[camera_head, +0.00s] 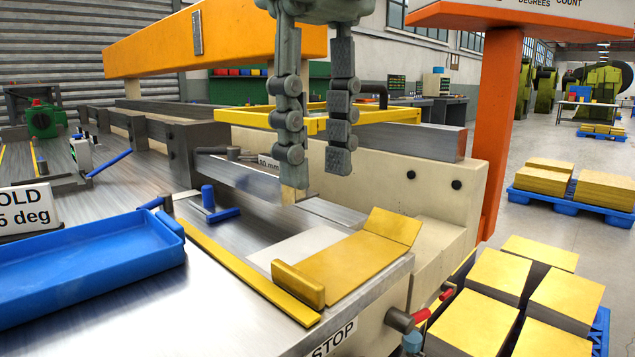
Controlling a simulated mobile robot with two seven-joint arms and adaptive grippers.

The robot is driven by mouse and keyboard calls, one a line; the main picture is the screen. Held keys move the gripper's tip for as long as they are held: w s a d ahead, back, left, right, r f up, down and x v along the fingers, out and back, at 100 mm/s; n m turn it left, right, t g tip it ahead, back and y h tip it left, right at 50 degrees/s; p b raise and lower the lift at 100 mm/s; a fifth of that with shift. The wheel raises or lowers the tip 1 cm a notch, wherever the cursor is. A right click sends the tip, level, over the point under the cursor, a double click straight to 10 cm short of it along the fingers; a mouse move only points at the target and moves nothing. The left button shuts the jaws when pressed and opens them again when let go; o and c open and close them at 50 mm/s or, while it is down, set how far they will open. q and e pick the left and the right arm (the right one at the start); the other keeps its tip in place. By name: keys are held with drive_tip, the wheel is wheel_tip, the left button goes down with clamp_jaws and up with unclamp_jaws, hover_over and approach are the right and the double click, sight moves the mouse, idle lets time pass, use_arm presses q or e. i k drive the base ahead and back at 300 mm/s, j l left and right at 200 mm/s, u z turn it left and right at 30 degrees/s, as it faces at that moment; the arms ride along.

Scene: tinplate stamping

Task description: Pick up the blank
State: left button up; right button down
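A flat gold sheet (345,267) lies on the steel table at the front right, with a tilted gold flap (393,226) at its far end and a rounded gold block (298,284) at its near left end. A pale flat rectangle (298,246) lies just behind it. I cannot tell for sure which of these is the blank. My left gripper (315,163) points down from the top centre, in the picture above and behind the gold sheet. Its fingers are apart, with nothing between them. My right gripper is out of view.
A blue tray (80,268) stands on the table at the left. A yellow strip (240,268) and a blue-handled clamp (215,210) lie between. A cream machine body (400,172) and orange post (498,130) rise behind. Gold-topped stacks (473,320) stand at the lower right.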

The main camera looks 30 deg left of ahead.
sight(323, 279)
drive_tip(key=k, duration=2)
